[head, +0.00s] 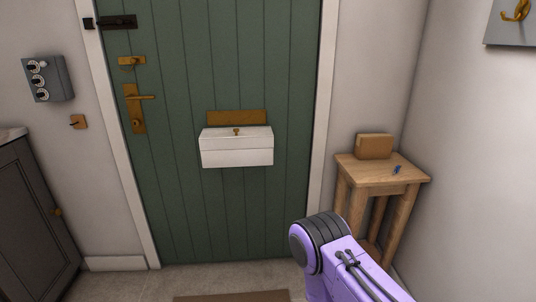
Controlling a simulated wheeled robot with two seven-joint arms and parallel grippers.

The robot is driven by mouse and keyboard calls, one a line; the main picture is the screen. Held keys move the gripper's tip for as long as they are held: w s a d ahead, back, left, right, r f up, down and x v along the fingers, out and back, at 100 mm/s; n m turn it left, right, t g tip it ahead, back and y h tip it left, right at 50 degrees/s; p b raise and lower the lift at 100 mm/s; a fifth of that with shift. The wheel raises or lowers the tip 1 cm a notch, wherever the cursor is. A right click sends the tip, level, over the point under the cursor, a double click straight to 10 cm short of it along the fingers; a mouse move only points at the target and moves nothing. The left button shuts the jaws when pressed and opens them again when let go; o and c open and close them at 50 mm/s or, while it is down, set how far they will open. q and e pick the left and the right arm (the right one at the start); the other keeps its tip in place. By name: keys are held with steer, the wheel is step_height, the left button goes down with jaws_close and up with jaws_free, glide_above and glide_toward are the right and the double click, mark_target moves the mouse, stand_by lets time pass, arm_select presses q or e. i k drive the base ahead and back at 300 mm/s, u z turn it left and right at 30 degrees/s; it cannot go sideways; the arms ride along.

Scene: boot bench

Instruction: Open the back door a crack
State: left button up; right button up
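The green plank back door (175,200) fills the middle of the head view and sits flush in its white frame, looking closed. A brass lever handle (138,98) on a long plate is at its left edge, with the lever pointing right. A small brass fitting (131,61), perhaps a latch, is above it. A dark bolt (117,22) is at the top left, reaching across to the frame. A white box (237,148) hangs on the door under a brass plate. Part of my purple right arm shows at the bottom right, but neither gripper is visible.
A wooden stool-like table (357,168) stands right of the door, bearing a brown block (374,146) and a small blue object (396,170). A grey dial box (48,79) and a brass switch (78,121) are on the left wall. A dark cabinet (30,225) stands at left.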

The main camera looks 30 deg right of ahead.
mark_target(205, 64)
steer(key=z, duration=0.7)
steer(key=i, duration=1)
steer(key=u, duration=0.05)
steer(key=k, duration=1)
steer(key=u, duration=2)
steer(key=i, duration=1.15)
steer(key=z, duration=2.3)
